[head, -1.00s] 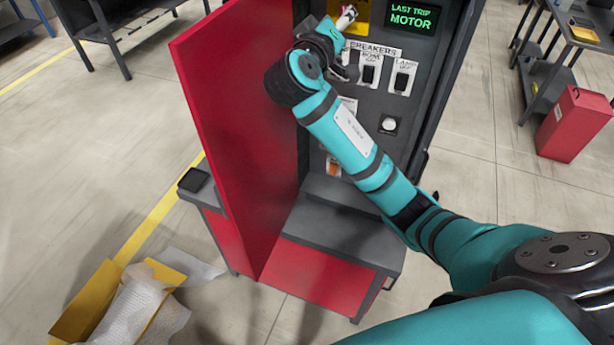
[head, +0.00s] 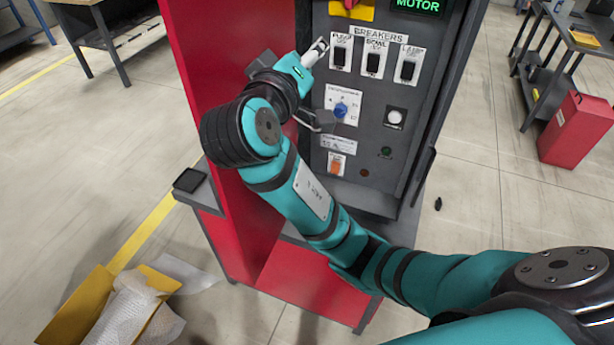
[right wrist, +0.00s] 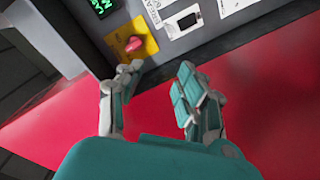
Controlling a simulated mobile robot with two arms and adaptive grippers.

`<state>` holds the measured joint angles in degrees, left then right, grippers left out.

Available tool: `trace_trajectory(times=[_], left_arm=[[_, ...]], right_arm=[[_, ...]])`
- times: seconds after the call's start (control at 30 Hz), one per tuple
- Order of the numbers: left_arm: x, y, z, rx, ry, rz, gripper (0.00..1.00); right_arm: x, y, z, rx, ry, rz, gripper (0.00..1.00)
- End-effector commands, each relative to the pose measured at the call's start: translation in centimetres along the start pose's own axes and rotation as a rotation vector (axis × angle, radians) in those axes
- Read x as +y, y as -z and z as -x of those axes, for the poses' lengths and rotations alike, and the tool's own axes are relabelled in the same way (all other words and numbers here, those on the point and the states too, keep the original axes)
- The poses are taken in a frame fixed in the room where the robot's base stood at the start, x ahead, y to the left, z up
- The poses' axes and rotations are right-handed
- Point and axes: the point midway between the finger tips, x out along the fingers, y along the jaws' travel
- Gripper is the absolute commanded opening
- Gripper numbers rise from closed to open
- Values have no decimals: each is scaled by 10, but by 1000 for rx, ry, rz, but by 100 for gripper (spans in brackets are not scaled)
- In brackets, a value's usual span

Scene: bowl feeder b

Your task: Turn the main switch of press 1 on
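The main switch is a red rotary knob (head: 350,4) on a yellow plate (head: 356,13), cut by the top edge of the head view. In the right wrist view the red knob (right wrist: 133,44) shows whole on its yellow plate (right wrist: 145,33), beyond the fingertips. My right gripper (head: 322,84) is at the left side of the dark panel, below the knob and apart from it. In the right wrist view its fingers (right wrist: 160,70) are spread with nothing between them. My left gripper is out of view.
Breakers (head: 374,62), a blue selector knob (head: 341,109), a white button (head: 395,117) and an orange switch (head: 336,167) sit below on the panel. A green lit display (head: 418,5) reads MOTOR.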

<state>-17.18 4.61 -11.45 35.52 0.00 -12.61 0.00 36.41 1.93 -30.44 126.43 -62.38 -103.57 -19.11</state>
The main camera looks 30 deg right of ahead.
Motion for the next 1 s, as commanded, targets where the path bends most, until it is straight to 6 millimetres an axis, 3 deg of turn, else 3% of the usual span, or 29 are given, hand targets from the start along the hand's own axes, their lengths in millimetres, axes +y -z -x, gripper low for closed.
trace_trajectory(times=[0.43, 1.0], left_arm=[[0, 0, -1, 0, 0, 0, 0], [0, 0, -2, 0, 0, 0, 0]], right_arm=[[-69, -60, -12, -56, 214, 61, 37], [-143, -146, -4, -152, 470, 99, 37]])
